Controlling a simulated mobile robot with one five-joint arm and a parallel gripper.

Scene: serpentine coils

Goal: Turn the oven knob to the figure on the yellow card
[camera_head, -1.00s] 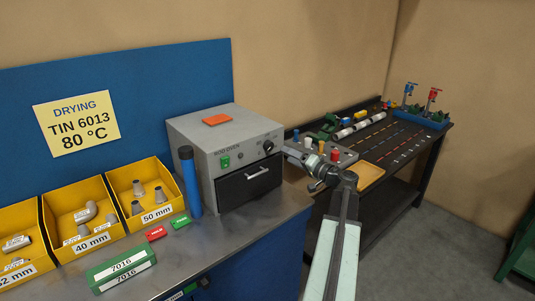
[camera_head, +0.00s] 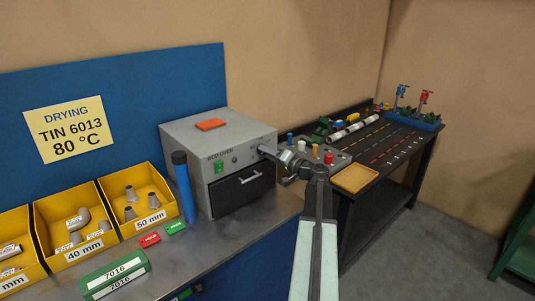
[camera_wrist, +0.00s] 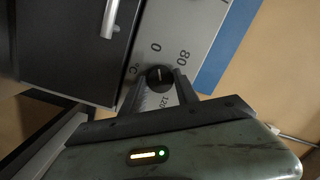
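The yellow card (camera_head: 67,130) on the blue back panel reads "DRYING TIN 6013 80 °C". The grey rod oven (camera_head: 202,134) stands at the right end of the bench. Its round black knob (camera_wrist: 159,77) shows in the wrist view, with a white pointer line and the figures 0, 80 and 120 around it. The exact pointer setting is hard to read. My gripper (camera_head: 264,150) is at the oven front, hiding the knob in the head view. In the wrist view its two fingers stand apart, one on each side of the knob, seemingly with gaps.
The dark drawer with its handle (camera_head: 250,180) is below the knob. An orange block (camera_head: 210,124) lies on the oven. A blue cylinder (camera_head: 184,188) stands to its left, near yellow bins (camera_head: 150,228). A dark table (camera_head: 385,160) with parts is at the right.

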